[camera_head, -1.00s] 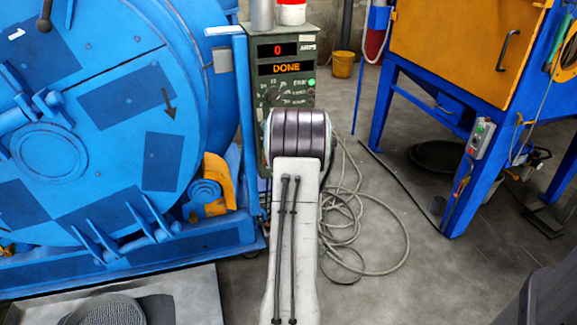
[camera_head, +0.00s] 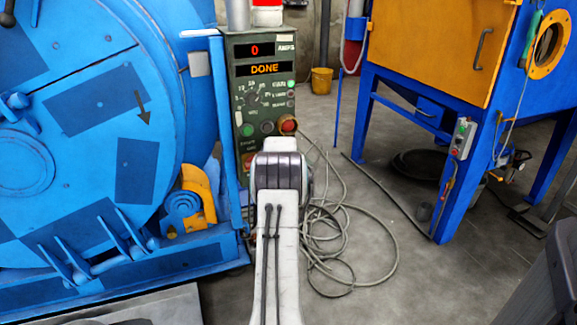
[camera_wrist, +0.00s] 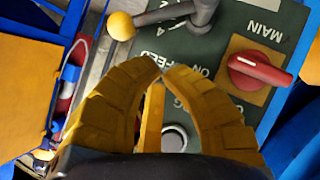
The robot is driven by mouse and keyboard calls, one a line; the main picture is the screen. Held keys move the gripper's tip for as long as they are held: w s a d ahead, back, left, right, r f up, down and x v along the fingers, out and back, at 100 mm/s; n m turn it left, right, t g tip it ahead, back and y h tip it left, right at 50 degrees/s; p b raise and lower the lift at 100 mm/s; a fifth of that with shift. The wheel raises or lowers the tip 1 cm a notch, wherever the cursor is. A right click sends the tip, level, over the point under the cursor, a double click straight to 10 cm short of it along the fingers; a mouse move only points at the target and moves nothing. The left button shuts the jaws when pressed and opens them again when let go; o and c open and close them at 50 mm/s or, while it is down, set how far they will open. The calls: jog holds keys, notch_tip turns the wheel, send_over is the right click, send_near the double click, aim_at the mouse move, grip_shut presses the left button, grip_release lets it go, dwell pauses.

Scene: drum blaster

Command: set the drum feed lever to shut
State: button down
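In the wrist view, a lever with a yellow ball knob (camera_wrist: 121,26) and a grey metal arm (camera_wrist: 205,12) sits at the top, in front of a green panel. Its lettering is upside down and partly hidden, so I cannot confirm the feed label. My gripper (camera_wrist: 161,67) has yellow fingers whose tips come together just below the lever, apart from the knob, with nothing seen held. In the head view, my arm hides the gripper and the lever. The blue drum blaster (camera_head: 70,130) stands at the left.
A red MAIN switch (camera_wrist: 260,72) is right of my fingers in the wrist view. The green control box (camera_head: 238,75) shows "0" and "DONE". Coiled cable (camera_head: 345,275) lies on the floor. A blue-legged orange cabinet (camera_head: 440,45) stands at the right, with open floor before it.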

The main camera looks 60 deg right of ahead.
jog(key=shift+s+d+f+b, duration=0.2)
jog(key=shift+d+f+b, duration=0.25)
jog(key=shift+f+b, duration=0.55)
jog(key=shift+s+d+f+b, duration=0.15)
jog(key=shift+d+f+b, duration=0.3)
jog(key=shift+b, duration=0.9)
